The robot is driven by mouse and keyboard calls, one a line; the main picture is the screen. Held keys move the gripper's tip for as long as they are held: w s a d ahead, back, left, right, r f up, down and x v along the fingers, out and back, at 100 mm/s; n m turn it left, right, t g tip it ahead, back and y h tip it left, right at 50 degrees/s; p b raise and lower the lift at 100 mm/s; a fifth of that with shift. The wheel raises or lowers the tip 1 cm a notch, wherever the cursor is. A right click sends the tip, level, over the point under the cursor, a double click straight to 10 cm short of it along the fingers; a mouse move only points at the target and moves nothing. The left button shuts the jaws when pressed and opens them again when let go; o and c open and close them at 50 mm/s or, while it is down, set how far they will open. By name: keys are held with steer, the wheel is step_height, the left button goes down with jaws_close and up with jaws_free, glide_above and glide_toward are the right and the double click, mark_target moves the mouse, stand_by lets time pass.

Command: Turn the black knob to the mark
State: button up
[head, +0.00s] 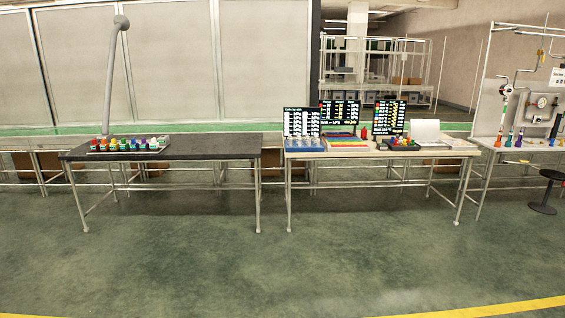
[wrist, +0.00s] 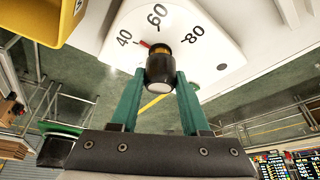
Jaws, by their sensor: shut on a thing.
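The black knob (wrist: 160,72) shows in the wrist view, in front of a white dial plate (wrist: 205,42) printed with 40, 60 and 80. A small red mark (wrist: 145,44) sits on the plate beside the knob, between 40 and 60. A yellowish band shows on the knob's upper part. My gripper (wrist: 161,82) has its two green fingers shut on the knob, one on each side. The finger contact faces are partly hidden. The head view shows neither the knob nor my gripper.
A yellow box-like part (wrist: 35,18) is close at the upper left of the wrist view. In the head view, a dark table (head: 200,150) and a light table (head: 350,153) carry small items and screens, with open green floor (head: 270,260) in front.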

jaws_close()
steer(key=m+g, duration=0.1)
steer(key=m, duration=0.3)
steer(key=shift+w+g+h, duration=0.1)
steer(key=shift+g+h, duration=0.2)
steer(key=shift+g, duration=0.1)
steer(key=m+g, duration=0.1)
steer(key=m, duration=0.3)
steer(key=shift+m+g, duration=0.4)
steer(key=shift+m, duration=0.2)
steer(key=o, duration=1)
jaws_free()
steer(key=shift+f, duration=0.15)
